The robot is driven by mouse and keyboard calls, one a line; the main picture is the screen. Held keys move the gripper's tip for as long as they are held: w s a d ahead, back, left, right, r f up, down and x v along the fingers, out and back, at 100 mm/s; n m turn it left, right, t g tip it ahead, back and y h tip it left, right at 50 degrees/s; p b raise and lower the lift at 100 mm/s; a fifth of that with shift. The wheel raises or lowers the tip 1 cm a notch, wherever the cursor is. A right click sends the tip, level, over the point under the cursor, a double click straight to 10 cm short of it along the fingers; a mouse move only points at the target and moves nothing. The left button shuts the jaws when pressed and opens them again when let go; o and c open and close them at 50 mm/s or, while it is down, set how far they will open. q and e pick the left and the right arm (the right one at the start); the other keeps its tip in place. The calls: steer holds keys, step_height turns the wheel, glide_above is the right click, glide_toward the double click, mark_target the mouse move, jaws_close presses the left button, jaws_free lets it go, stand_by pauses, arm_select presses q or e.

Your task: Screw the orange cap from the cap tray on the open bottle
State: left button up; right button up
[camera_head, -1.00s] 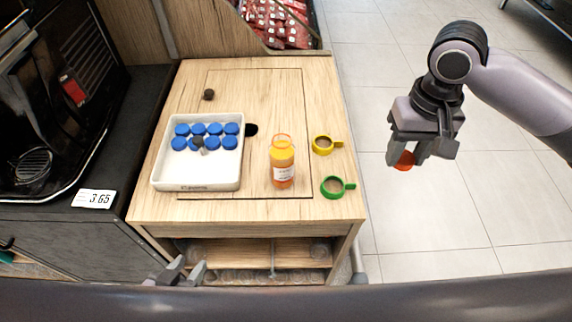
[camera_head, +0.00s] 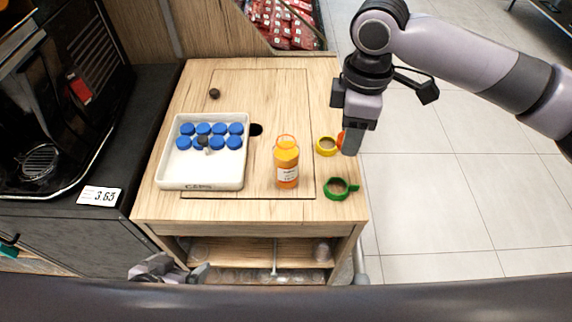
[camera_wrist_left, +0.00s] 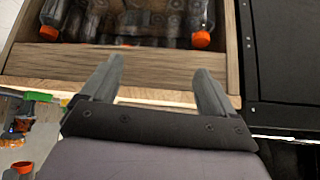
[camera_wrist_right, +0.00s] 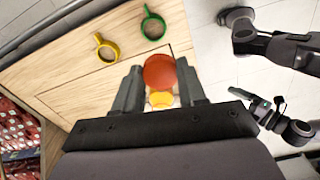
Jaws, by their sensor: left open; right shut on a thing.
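The bottle (camera_head: 287,165), filled with orange juice, stands upright on the wooden table right of the cap tray. Its orange ring-like top shows at the neck. The white cap tray (camera_head: 202,178) holds several blue caps (camera_head: 212,135); I see no orange cap in it. My right gripper (camera_head: 347,144) is shut on the orange cap (camera_wrist_right: 159,71), above the table's right edge near the yellow ring tool. In the right wrist view the cap sits between both fingers, with something yellow-orange partly hidden below it. My left gripper (camera_wrist_left: 158,85) is open and empty, low in front of the table.
A yellow handled ring (camera_head: 326,146) and a green handled ring (camera_head: 337,189) lie right of the bottle. A small dark knob (camera_head: 214,93) is at the back left. A shelf below holds several bottles (camera_wrist_left: 140,25). A dark machine (camera_head: 60,90) stands left.

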arm_select(q)
step_height(320, 180, up, 4)
steer(key=s+g, duration=0.2)
steer(key=m+t+h, duration=0.4)
steer(key=t+h, duration=0.2)
glide_toward(279, 169)
steer(key=shift+w+d+f, duration=0.15)
steer(key=shift+w+d, duration=0.1)
steer(key=shift+w, duration=0.15)
arm_select(e)
steer(key=w+a+r+n, duration=0.2)
steer(key=a+n, duration=0.3)
steer(key=n, duration=0.5)
steer(key=w+a+r+n, duration=0.2)
steer(key=a+n, duration=0.4)
steer(key=n, duration=0.5)
steer(key=shift+r, duration=0.55)
steer(key=shift+a, duration=0.1)
arm_select(q)
steer(key=shift+x, duration=6)
